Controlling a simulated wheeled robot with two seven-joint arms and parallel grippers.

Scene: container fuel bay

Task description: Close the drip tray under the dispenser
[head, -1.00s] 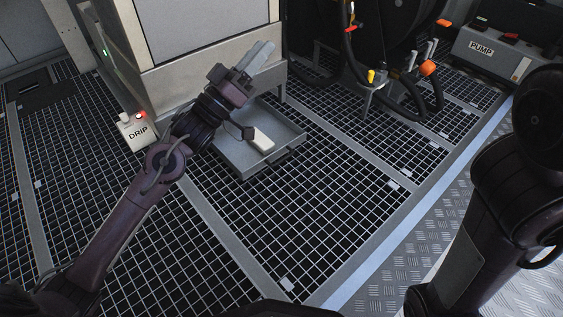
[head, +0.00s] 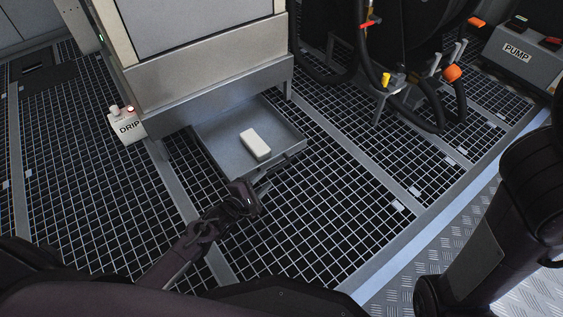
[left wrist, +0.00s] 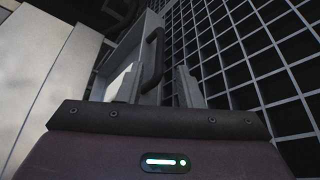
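The grey drip tray (head: 222,150) is pulled out from under the dispenser (head: 205,75), just above the floor grating. A white block (head: 256,144) lies in it. My left gripper (head: 266,180) is low, at the tray's front edge near its dark handle (head: 285,161).
A white DRIP box (head: 126,127) with a red light stands left of the tray. Black hoses (head: 432,105) and a holder with a yellow part (head: 385,79) are to the right. A grey PUMP box (head: 520,60) is at far right. The grating before the tray is clear.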

